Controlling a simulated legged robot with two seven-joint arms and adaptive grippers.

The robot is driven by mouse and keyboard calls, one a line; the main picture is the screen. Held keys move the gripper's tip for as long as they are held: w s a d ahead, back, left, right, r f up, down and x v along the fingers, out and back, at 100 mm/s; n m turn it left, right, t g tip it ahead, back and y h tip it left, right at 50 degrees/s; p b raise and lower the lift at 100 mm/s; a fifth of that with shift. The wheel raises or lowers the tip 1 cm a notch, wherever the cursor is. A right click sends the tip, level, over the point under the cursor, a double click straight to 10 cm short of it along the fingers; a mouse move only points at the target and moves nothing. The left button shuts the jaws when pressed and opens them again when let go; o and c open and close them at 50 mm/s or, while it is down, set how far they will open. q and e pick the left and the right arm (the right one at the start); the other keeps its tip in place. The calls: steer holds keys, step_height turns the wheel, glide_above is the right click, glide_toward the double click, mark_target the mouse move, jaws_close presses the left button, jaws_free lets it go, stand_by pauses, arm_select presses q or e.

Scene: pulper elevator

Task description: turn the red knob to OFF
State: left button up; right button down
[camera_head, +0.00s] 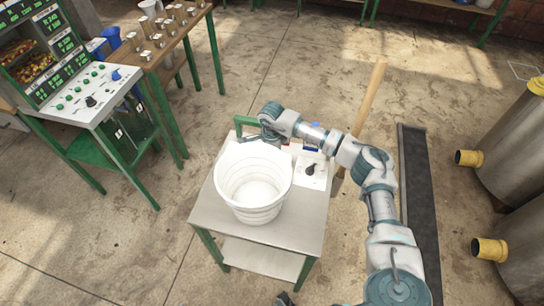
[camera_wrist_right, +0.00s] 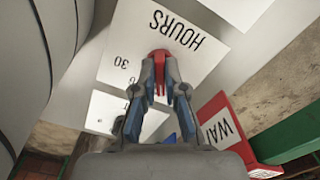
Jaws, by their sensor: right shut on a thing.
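The red knob (camera_wrist_right: 159,56) shows in the right wrist view between my fingertips, on a white panel (camera_wrist_right: 125,45) with printed "HOURS" and "30". My right gripper (camera_wrist_right: 159,85) is shut on the knob, and its fingers cover part of it. In the head view my right arm reaches over the small metal table (camera_head: 290,232), and my right gripper (camera_head: 268,138) is behind the white bucket (camera_head: 240,205). The red knob is hidden there. The panel's OFF mark cannot be made out.
A white box with a black knob (camera_head: 310,169) sits beside the bucket. A red sign (camera_wrist_right: 222,122) and a green bar (camera_wrist_right: 295,137) are close to my right gripper. A wooden pole (camera_head: 370,105) stands behind the table. A control console (camera_head: 85,100) is at left.

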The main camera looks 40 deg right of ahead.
steer(key=shift+s+f+n, duration=0.1)
steer(key=shift+f+n, duration=0.05)
steer(key=shift+n, duration=0.95)
steer(key=shift+s+f+n, duration=0.1)
steer(key=shift+n, duration=1)
steer(key=c, duration=1.2)
jaws_free()
steer(key=shift+w, duration=0.2)
steer(key=shift+c, duration=0.2)
steer(key=shift+r, duration=0.1)
